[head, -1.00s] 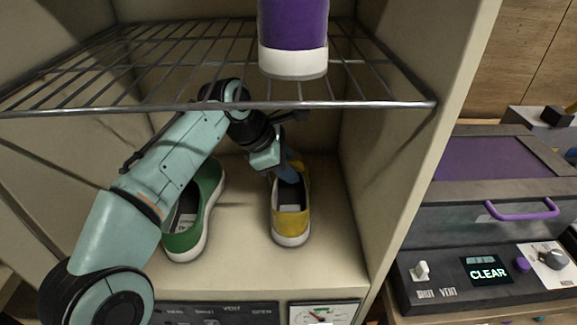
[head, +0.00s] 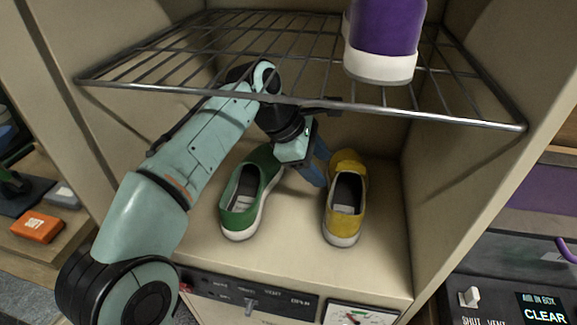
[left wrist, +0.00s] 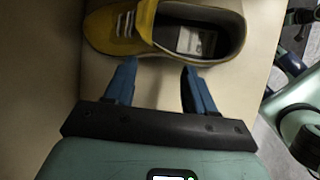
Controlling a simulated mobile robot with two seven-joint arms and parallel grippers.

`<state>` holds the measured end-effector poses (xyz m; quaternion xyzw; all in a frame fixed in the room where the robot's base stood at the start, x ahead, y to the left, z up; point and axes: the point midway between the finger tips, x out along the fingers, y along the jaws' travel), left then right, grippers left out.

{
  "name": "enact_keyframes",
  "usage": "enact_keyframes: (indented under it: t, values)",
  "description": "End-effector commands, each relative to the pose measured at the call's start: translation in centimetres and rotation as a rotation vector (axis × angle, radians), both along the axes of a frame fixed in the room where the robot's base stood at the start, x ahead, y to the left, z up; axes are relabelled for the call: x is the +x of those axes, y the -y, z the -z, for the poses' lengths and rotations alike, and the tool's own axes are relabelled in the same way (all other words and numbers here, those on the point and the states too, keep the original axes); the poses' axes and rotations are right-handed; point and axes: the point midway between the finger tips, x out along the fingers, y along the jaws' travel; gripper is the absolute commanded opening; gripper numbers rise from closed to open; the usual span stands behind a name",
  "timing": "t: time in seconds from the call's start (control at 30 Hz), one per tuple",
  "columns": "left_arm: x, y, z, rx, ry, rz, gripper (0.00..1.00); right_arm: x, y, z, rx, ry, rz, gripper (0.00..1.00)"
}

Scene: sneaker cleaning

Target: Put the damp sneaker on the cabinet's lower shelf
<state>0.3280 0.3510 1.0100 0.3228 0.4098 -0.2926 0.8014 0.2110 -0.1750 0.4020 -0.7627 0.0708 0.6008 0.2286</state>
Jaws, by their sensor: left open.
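A yellow sneaker (head: 345,205) stands on the cabinet's lower shelf (head: 290,255), right of a green sneaker (head: 246,200). Its heel faces the front. I cannot tell from its look whether either one is damp. My left gripper (head: 322,172) reaches in under the wire rack, between the two sneakers and close beside the yellow one. In the left wrist view the yellow sneaker (left wrist: 150,30) lies across the picture just beyond the fingertips. The left gripper (left wrist: 160,66) is open, with nothing between its blue fingers. My right gripper is not in view.
The wire rack (head: 290,103) hangs low over my left arm and carries a purple thing with a white edge (head: 381,65). The cabinet walls close in on both sides. A control panel (head: 248,298) lies below the shelf. A unit at right reads CLEAR (head: 545,315).

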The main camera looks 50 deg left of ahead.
Motion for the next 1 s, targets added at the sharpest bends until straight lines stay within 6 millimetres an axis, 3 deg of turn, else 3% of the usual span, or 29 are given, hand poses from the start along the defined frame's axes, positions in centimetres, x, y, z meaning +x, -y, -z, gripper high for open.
enact_keyframes:
  t: [0.1, 0.33, 1.0]
  values:
    - [-2.6, -1.0, -0.1, 0.001, 0.000, -0.002, 0.55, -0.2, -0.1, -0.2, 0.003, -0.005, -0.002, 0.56]
    - [-5.3, -2.2, -0.1, 0.000, 0.002, 0.001, 0.55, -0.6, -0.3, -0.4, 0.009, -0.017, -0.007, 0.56]
    - [-5.9, -2.4, 0.0, 0.000, 0.001, 0.001, 0.55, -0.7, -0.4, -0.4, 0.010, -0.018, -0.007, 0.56]
